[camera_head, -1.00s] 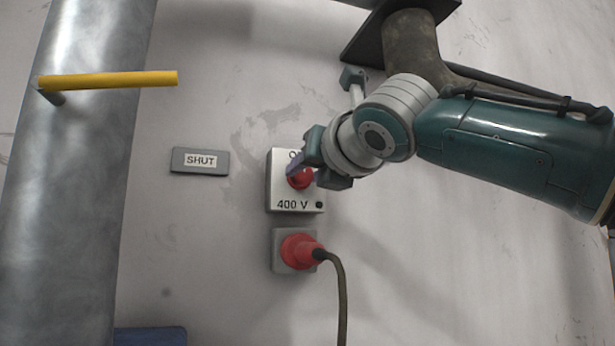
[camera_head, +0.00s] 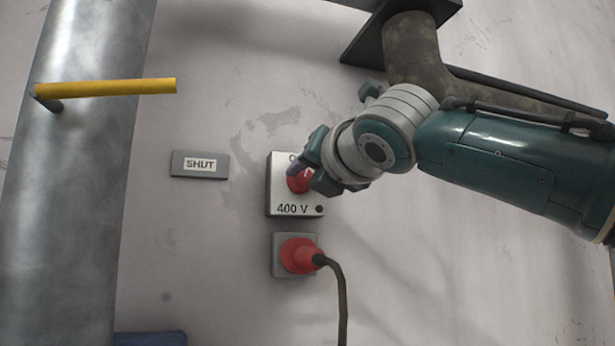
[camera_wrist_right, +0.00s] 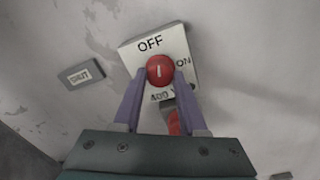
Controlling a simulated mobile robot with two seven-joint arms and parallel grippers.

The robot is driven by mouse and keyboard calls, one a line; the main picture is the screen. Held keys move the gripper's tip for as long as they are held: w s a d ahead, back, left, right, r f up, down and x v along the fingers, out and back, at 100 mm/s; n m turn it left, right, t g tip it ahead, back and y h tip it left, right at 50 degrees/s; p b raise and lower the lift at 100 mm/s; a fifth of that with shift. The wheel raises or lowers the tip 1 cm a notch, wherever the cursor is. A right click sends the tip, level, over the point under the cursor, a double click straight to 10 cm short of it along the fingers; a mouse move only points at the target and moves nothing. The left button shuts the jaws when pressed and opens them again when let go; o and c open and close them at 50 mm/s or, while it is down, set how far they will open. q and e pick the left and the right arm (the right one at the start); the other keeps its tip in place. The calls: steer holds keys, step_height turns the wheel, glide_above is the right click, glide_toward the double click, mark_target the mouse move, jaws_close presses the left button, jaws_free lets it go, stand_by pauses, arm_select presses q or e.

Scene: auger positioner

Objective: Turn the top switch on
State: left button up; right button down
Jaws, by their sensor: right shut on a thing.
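The top switch is a red round knob (camera_head: 298,181) on a light grey "400 V" box (camera_head: 282,209) on the wall. My right gripper (camera_head: 305,178) is shut on the knob and hides part of it in the head view. In the right wrist view, my right gripper's purple fingers (camera_wrist_right: 156,80) sit on both sides of the knob (camera_wrist_right: 160,66). Its white mark stands upright in that picture, nearer the OFF label (camera_wrist_right: 150,43) than the ON label (camera_wrist_right: 183,62). My left gripper is not in view.
A red plug (camera_head: 299,255) with a dark cable sits in a socket below the box. A SHUT sign (camera_head: 199,164) is to the left. A metal pipe (camera_head: 75,200) with a yellow lever (camera_head: 105,88) stands further left.

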steer(key=m, duration=0.7)
steer(key=shift+m, duration=0.3)
steer(key=m, duration=0.3)
steer(key=shift+m, duration=0.4)
steer(key=shift+m+h, duration=0.3)
steer(key=shift+m, duration=1.4)
steer(key=shift+c, duration=2.3)
jaws_free()
